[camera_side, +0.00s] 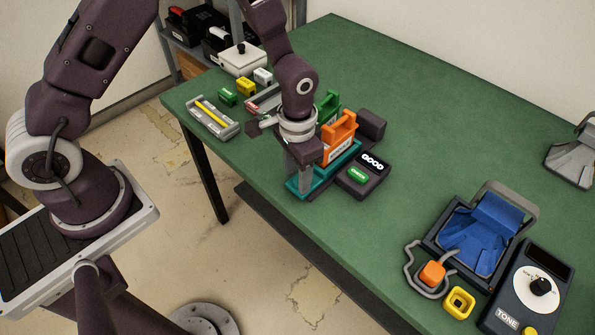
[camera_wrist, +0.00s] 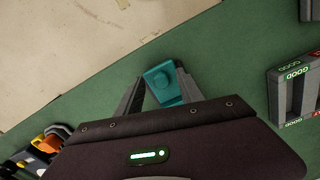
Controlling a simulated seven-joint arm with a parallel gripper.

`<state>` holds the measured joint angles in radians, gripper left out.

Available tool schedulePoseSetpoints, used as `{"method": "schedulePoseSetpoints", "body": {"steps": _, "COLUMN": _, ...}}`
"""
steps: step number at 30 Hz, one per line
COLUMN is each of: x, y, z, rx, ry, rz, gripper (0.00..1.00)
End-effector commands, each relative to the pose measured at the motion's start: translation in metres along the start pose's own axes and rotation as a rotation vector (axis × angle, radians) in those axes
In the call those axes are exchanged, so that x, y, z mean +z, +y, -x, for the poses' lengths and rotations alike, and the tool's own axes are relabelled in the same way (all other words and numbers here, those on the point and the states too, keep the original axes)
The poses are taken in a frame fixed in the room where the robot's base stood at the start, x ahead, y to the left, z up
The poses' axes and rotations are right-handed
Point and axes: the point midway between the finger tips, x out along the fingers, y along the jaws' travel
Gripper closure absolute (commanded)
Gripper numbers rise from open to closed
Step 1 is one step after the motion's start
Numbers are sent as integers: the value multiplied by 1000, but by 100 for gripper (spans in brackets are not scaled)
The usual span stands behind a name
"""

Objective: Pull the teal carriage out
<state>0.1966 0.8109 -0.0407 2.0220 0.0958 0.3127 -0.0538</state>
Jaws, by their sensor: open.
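The teal carriage (camera_side: 346,157) lies on the green table in the middle of the side view, with an orange handled unit (camera_side: 340,135) standing on it. My gripper (camera_side: 304,185) points down over the carriage's near-left end and hides part of it. The fingers are open, one on each side of the teal piece. I cannot tell whether either finger touches it.
A dark box (camera_side: 366,183) marked GOOD with a green button sits right beside the carriage. A green handled unit (camera_side: 328,104) stands behind. A grey tray (camera_side: 213,117) and small coloured blocks lie left. A blue-lined cradle (camera_side: 478,238) and TONE box (camera_side: 527,286) are at right.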

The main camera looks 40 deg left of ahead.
Motion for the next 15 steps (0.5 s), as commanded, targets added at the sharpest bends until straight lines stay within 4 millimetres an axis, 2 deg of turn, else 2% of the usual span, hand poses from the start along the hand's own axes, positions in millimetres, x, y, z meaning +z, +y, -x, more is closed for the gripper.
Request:
{"method": "schedulePoseSetpoints", "body": {"steps": 4, "x": -1, "y": 0, "z": 12, "rx": 0, "ry": 4, "rz": 0, "gripper": 55}}
{"method": "schedulePoseSetpoints", "body": {"steps": 9, "x": -1, "y": 0, "z": 48, "rx": 0, "ry": 6, "rz": 0, "gripper": 55}}
{"method": "schedulePoseSetpoints", "body": {"steps": 12, "x": -1, "y": 0, "z": 63, "rx": 0, "ry": 3, "rz": 0, "gripper": 55}}
{"method": "schedulePoseSetpoints", "body": {"steps": 15, "x": 0, "y": 0, "z": 70, "rx": 0, "ry": 0, "rz": 0, "gripper": 55}}
